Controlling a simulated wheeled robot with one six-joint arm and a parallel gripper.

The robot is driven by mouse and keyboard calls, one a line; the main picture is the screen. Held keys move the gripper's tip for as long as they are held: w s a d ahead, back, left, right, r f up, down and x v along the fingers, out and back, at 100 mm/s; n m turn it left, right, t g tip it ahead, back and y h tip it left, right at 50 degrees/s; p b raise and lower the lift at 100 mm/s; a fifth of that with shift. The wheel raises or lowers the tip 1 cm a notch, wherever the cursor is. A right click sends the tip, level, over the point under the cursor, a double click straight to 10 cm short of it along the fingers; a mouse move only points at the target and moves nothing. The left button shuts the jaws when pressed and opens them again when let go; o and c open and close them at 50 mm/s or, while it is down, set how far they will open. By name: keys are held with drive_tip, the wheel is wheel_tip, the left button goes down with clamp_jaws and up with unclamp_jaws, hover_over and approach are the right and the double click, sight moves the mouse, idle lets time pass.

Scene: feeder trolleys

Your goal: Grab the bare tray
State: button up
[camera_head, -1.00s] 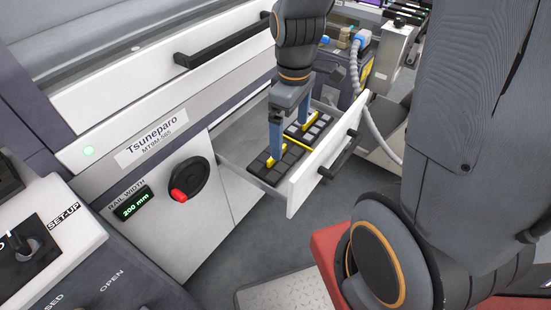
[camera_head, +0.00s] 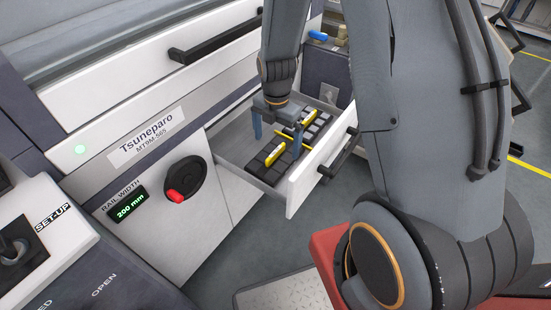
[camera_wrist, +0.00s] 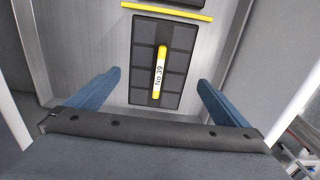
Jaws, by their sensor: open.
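The bare tray (camera_head: 257,166) is dark with empty square cells and lies flat in the open drawer, on the left. Its yellow handle bar (camera_head: 275,154) runs along its middle. In the wrist view the tray (camera_wrist: 145,58) is upright in the picture and its handle (camera_wrist: 160,72) reads "No.39". My gripper (camera_head: 276,144) is open above it and holds nothing. In the wrist view its blue fingers (camera_wrist: 159,80) stand apart on the left and right of the tray, not touching it.
A second tray (camera_head: 319,125) with grey pieces lies farther right in the drawer, beyond a yellow divider (camera_wrist: 167,11). The white drawer front (camera_head: 315,172) with its black handle stands close on the right. A red knob (camera_head: 175,196) is on the machine's face.

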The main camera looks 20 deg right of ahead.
sight(275, 151)
drive_tip(key=shift+a+f, duration=0.15)
drive_tip(key=shift+f, duration=2.6)
drive_tip(key=c, duration=0.9)
drive_tip(key=shift+r, duration=0.1)
